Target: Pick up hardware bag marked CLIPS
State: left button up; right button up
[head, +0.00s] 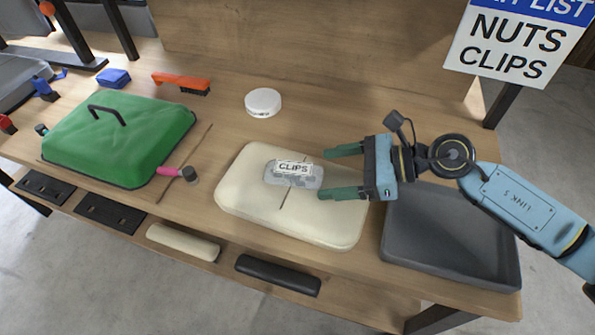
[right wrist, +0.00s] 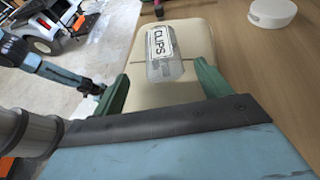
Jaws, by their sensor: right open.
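The hardware bag marked CLIPS (head: 293,180) is a small grey, clear-looking packet with a white label. It lies on a cream pad (head: 240,205) in the middle of the bench. My right gripper (head: 325,174) is open, its two green fingers pointing left at the bag's right end. In the right wrist view the bag (right wrist: 166,70) appears ahead of the open gripper (right wrist: 161,70), between the lines of the two fingers and not gripped. Whether a finger touches it, I cannot tell. My left gripper does not show clearly in either view.
A grey tray (head: 400,262) is right of the pad, under my right arm. A green lidded case (head: 75,140), pink-handled tool (head: 168,171), white round puck (head: 263,102) and orange brush (head: 181,82) lie left and behind. A sign (head: 513,45) reads NUTS, CLIPS.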

aim_at(306, 175)
jog(key=x, duration=0.6)
jog(key=shift+w+f, duration=0.25)
jog(key=shift+f, duration=0.05)
jog(key=shift+c, duration=0.5)
jog(key=c, duration=1)
jog(key=shift+r, duration=0.1)
